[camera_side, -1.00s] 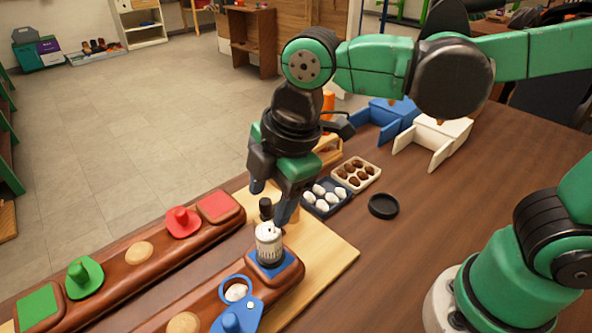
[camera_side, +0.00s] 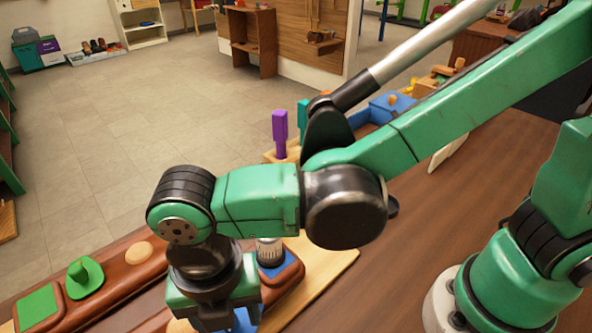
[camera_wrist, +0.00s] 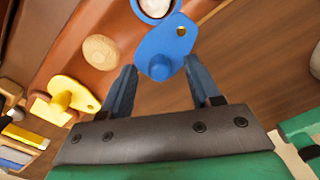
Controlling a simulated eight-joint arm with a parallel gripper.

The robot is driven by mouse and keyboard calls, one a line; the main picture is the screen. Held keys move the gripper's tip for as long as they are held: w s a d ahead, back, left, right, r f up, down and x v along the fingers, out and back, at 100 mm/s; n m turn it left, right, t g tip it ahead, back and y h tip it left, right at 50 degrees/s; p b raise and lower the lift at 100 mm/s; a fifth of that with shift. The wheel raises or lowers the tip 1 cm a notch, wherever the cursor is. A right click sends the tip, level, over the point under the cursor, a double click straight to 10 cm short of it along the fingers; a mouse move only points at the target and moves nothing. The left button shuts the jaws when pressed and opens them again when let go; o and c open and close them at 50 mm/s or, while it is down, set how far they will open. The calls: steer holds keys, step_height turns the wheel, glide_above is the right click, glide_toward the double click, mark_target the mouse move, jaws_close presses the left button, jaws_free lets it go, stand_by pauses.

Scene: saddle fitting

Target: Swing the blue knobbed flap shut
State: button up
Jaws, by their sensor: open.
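The blue knobbed flap (camera_wrist: 165,42) shows in the wrist view, with its round knob (camera_wrist: 159,68) toward my gripper. It lies beside a blue-ringed round opening (camera_wrist: 155,10) that holds something white and is cut by the frame's top edge. The opening shows uncovered. My gripper (camera_wrist: 160,66) is open, one finger on each side of the knob; I cannot tell whether either touches it. In the side view my wrist hides most of the flap; only a bit of blue (camera_side: 243,321) shows below it, and the fingertips are out of sight.
A yellow knobbed flap (camera_wrist: 75,92) and a wooden disc (camera_wrist: 99,51) lie left in the wrist view. A green knobbed flap (camera_side: 85,278) sits on the far rail.

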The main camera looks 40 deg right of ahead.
jaws_close()
steer(key=shift+w+m, duration=0.1)
steer(key=shift+m, duration=0.3)
steer(key=m, duration=0.2)
steer(key=w+m, duration=0.1)
steer(key=m, duration=0.1)
steer(key=shift+w+m, duration=0.2)
steer(key=shift+m, duration=0.1)
steer(key=m, duration=0.1)
steer(key=w+m, duration=0.1)
steer(key=m, duration=0.3)
steer(key=shift+w+d, duration=0.2)
steer(key=shift+d, duration=0.15)
steer(key=m, duration=0.2)
steer(key=d+m, duration=0.1)
steer(key=m, duration=0.1)
steer(key=w+m, duration=0.1)
steer(key=shift+d+m, duration=0.15)
steer(key=shift+m, duration=0.25)
steer(key=shift+w+d+m, duration=0.1)
steer(key=shift+d+m, duration=0.25)
steer(key=shift+m, duration=0.85)
steer(key=shift+d+m, duration=0.3)
steer(key=shift+m, duration=0.9)
